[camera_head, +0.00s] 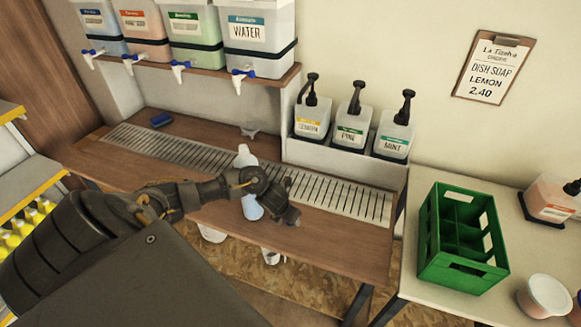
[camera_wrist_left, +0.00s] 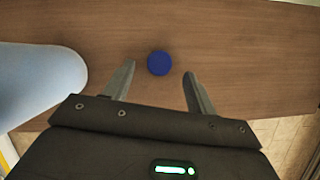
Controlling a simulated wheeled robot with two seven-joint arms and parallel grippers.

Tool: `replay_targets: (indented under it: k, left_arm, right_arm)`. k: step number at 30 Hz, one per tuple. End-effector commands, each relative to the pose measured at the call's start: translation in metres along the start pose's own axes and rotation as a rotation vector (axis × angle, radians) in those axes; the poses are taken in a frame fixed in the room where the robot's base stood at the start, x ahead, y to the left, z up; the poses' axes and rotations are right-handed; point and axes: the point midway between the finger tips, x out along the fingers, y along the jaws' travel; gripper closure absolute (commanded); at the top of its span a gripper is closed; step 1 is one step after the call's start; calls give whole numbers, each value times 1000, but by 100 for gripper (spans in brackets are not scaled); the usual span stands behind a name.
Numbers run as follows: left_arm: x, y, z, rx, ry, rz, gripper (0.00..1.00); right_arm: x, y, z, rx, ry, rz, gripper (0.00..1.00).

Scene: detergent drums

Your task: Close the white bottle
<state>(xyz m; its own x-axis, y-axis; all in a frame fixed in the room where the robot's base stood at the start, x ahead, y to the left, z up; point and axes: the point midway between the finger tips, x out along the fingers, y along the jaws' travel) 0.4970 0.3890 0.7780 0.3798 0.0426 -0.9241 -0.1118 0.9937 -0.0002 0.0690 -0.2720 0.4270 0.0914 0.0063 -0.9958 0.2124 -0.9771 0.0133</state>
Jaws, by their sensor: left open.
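The white bottle (camera_head: 252,208) stands on the wooden bench, partly hidden behind my left arm in the head view. Its pale, smooth side (camera_wrist_left: 35,85) fills the left of the wrist view. A round blue cap (camera_wrist_left: 158,63) lies on the bench in the wrist view, apart from the bottle. I cannot make it out in the head view. My left gripper (camera_head: 292,213) is low over the bench, just right of the bottle. In the wrist view its fingers (camera_wrist_left: 158,88) are open and empty, with the cap ahead between their tips. My right gripper is not in view.
The bench (camera_head: 340,240) has a metal drain grate (camera_head: 330,192) along its back. A blue block (camera_head: 161,119) lies at its far left. Pump bottles (camera_head: 348,130) and tapped drums (camera_head: 255,30) stand behind. A green crate (camera_head: 432,235) sits on the right table.

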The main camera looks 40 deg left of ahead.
Motion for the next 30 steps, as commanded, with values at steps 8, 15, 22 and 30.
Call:
replay_targets:
  k: [8, 15, 22, 30]
  left_arm:
    - [26, 1, 0, -1, 0, 0, 43]
    - [26, 1, 0, 0, -1, 0, 43]
    - [26, 1, 0, 0, -1, 0, 62]
    - [26, 1, 0, 0, -1, 0, 91]
  right_arm:
    - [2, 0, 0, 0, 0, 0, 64]
    - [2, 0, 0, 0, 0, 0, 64]
    - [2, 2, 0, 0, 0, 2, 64]
    - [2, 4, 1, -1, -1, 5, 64]
